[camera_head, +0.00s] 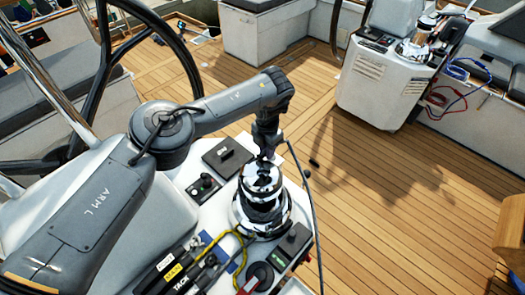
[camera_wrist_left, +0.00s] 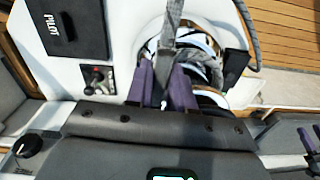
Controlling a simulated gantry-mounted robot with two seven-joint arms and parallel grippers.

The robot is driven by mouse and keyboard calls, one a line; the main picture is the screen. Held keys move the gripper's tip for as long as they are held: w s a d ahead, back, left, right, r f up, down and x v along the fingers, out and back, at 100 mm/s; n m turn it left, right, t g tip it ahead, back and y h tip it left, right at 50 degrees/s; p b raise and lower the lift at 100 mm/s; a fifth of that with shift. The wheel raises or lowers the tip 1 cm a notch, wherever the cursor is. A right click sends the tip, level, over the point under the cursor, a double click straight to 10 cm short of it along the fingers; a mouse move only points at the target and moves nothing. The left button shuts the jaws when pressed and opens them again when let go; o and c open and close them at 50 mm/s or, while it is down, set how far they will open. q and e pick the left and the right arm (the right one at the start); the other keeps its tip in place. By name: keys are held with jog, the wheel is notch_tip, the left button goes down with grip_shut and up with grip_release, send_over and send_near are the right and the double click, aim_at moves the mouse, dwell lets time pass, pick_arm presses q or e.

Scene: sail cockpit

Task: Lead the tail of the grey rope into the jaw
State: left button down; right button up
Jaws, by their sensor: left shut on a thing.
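My left gripper (camera_head: 266,152) is right above the chrome winch (camera_head: 260,212) on the white console. In the left wrist view its two purple-grey fingers (camera_wrist_left: 163,88) are shut on the grey rope (camera_wrist_left: 170,25), which runs up the picture from between them. The winch (camera_wrist_left: 208,48) lies beneath and behind the fingers, with grey turns of rope around it. In the head view the rope (camera_head: 312,205) hangs in a long curve down the right of the winch. The jaw at the winch top is largely hidden by my fingers and the rope, so I cannot tell whether rope lies in it.
A dark PILOT panel (camera_head: 228,157) and a small switch panel (camera_head: 203,187) sit left of the winch. Rope clutches (camera_head: 170,268) with a yellow line (camera_head: 238,262) are in front. A second winch (camera_head: 416,48) stands far right. The teak deck (camera_head: 385,190) is open.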

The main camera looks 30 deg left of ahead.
pick_arm(q)
jog(key=shift+d+m, duration=0.3)
jog(key=shift+m, duration=0.1)
jog(key=shift+w+d+m+b, duration=0.25)
jog(key=shift+d+m+b, duration=0.1)
jog(key=shift+d+m, duration=0.55)
jog(key=c, duration=0.9)
grip_release()
jog(key=shift+a, duration=0.15)
jog(key=o, duration=0.5)
jog(key=shift+r, duration=0.1)
